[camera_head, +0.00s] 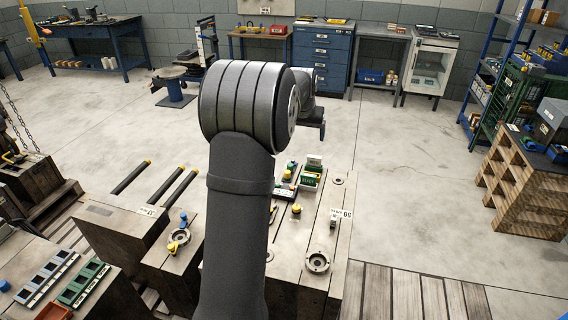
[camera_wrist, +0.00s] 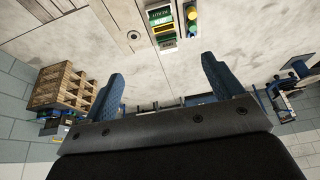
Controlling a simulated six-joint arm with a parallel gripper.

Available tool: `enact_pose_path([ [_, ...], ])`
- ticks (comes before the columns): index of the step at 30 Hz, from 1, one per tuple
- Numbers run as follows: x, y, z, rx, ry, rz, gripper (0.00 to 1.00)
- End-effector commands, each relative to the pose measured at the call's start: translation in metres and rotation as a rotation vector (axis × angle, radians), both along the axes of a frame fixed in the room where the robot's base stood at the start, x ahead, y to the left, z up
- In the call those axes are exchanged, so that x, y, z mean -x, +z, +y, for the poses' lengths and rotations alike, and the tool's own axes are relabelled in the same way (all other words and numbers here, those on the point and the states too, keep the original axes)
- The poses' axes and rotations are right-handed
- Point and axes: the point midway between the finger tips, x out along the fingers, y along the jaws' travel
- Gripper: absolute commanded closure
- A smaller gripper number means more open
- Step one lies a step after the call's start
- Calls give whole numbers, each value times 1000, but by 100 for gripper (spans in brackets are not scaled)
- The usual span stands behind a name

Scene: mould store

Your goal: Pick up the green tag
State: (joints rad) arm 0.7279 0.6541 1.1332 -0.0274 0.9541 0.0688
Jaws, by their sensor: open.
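Small green tags show on the steel block. In the wrist view a green tag (camera_wrist: 160,17) with white lettering lies at the top, beyond my fingertips, with yellow and dark pieces close to it. In the head view green pieces (camera_head: 309,180) lie right of my arm; I cannot tell which one matches. My gripper (camera_wrist: 163,70) is open, with two blue-grey fingers wide apart and nothing between them. It stays apart from the tags. In the head view my arm hides most of the gripper and part of the block.
The steel block (camera_head: 336,262) has a round fitting (camera_head: 317,262) and a number plate. Green tag-like strips (camera_head: 84,284) lie at lower left. Dark rods (camera_head: 180,187) lie left of my arm. The floor between is clear.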

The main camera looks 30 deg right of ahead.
Motion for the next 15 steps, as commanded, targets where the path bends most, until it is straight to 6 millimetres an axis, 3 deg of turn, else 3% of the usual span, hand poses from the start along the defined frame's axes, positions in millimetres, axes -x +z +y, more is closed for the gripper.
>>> enact_pose_path([
  [9,-36,-95,-34,-7,0,8,15],
  [15,-46,-124,-44,-7,0,7,15],
])
